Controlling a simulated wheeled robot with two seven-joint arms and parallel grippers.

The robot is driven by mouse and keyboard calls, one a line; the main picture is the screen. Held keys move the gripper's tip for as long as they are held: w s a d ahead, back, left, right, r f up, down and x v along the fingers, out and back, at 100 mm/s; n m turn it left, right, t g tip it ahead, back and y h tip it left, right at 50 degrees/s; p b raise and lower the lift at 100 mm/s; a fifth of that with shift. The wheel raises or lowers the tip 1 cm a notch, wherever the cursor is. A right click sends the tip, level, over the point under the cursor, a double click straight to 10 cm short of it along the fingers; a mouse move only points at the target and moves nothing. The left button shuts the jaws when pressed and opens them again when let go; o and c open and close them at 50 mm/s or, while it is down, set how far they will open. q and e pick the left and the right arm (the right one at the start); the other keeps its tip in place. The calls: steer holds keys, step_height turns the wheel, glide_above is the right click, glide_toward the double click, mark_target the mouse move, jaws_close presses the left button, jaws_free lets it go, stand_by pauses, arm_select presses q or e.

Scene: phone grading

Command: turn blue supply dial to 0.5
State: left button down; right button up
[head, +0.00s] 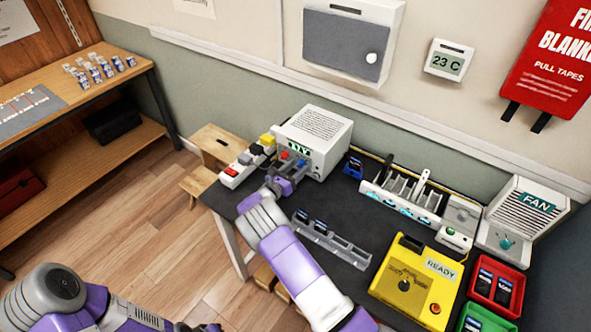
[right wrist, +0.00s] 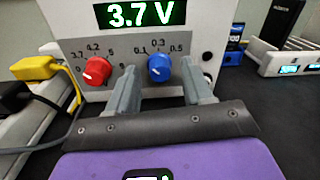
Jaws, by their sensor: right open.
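The blue supply dial (right wrist: 159,68) is on the front of a pale supply box (head: 315,140), below a green display (right wrist: 147,13) reading 3.7 V. Marks 0.1, 0.3 and 0.5 arc above it; I cannot clearly tell which mark its pointer faces. My right gripper (right wrist: 160,78) is open, its grey fingers on the left and right of the blue dial in the picture, with gaps visible. In the head view the right gripper (head: 287,180) is at the box front and partly hides the dials. My left gripper is out of view; only its arm shows at bottom left.
A red dial (right wrist: 97,71) is left of the blue one, outside the fingers. A power strip (head: 240,168) with a yellow plug lies left of the box. A grey slotted tray (head: 330,245), a rack (head: 400,200) and a yellow tester (head: 415,285) are to the right on the dark mat.

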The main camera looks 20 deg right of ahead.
jaws_close()
stand_by(0.3)
steer(key=m+b, duration=0.3)
steer(key=m, duration=0.1)
steer(key=shift+f+m, duration=0.15)
steer(key=shift+m, duration=0.15)
steer(key=m+b, duration=0.3)
steer(key=m, duration=0.1)
steer(key=shift+y, duration=0.3)
steer(key=m+b, duration=0.6)
steer(key=shift+s+y, duration=0.1)
steer(key=shift+y, duration=0.2)
steer(key=shift+m+t+b, duration=0.3)
steer(key=shift+m+b, duration=1.1)
steer(key=shift+b, duration=0.1)
steer(key=shift+r, duration=0.2)
